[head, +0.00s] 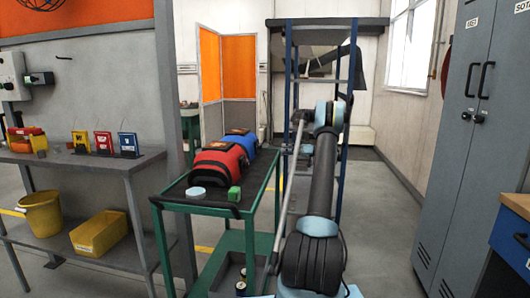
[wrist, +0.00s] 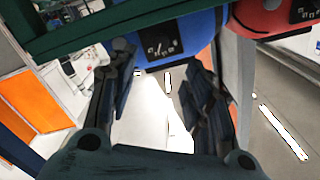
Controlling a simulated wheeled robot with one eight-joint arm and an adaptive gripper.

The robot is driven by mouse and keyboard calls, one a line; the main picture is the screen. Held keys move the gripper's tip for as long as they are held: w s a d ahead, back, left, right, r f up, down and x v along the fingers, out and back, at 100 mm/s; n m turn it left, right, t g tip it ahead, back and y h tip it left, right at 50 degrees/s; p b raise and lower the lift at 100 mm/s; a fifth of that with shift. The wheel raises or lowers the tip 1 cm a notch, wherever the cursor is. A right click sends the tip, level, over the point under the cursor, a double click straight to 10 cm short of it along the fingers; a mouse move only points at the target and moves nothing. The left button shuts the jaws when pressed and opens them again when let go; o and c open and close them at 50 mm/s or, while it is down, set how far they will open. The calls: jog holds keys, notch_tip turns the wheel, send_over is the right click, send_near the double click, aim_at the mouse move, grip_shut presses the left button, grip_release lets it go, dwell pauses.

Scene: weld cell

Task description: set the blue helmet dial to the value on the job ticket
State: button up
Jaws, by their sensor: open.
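The blue helmet (head: 241,138) lies on the green cart (head: 276,180), behind the red helmet (head: 221,163). In the wrist view the blue helmet (wrist: 190,27) fills the upper middle, and its dial (wrist: 162,47) is a black square panel with a pale pointer and marks too small to read. My gripper (wrist: 158,68) is open, its fingers apart and empty, with the dial showing between and beyond the fingertips. I see no contact with it. The red helmet (wrist: 262,18) and its own dial (wrist: 304,10) are at upper right. I cannot identify the job ticket.
A pale round tin (head: 196,192) and a green block (head: 234,193) sit at the cart's near end. A grey bench (head: 75,163) with yellow, red and blue holders stands left. A tall shelf rack (head: 318,22) stands behind; grey lockers (head: 462,130) are right.

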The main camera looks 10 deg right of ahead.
aim_at(260, 148)
jog(key=x, duration=1.2)
jog(key=shift+w+a, duration=0.15)
jog(key=shift+a, duration=0.25)
jog(key=c, duration=1.1)
